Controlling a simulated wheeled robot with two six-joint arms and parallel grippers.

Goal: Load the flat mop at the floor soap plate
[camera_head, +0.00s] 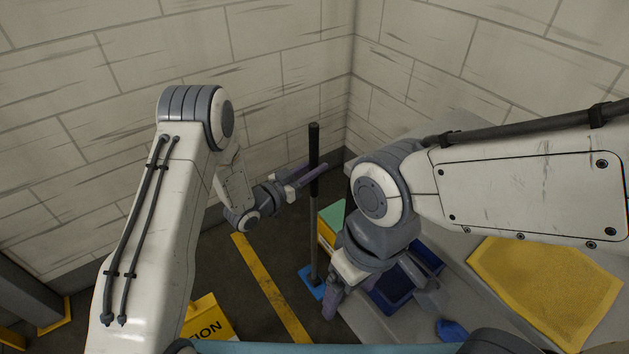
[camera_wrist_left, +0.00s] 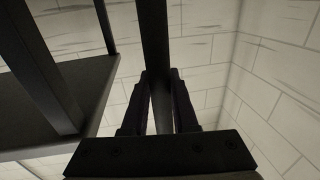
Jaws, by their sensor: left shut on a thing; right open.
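The mop's upright pole (camera_head: 314,225) has a black grip at its top and stands near the wall corner. My left gripper (camera_head: 312,176) is shut on the dark grip, below its top end. In the left wrist view the pole (camera_wrist_left: 154,40) runs between the two fingers of my left gripper (camera_wrist_left: 160,95). A flat blue piece (camera_head: 309,279) lies on the floor at the pole's foot. I cannot tell whether it is the mop head or the soap plate. My right gripper (camera_head: 332,300) is open and points down, right of the pole's foot, partly hidden by its arm.
A yellow floor stripe (camera_head: 268,285) runs left of the pole. Dark blue bins (camera_head: 390,292) and a yellow cloth (camera_head: 545,285) are on the right. A yellow and green box (camera_head: 328,230) sits behind the pole.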

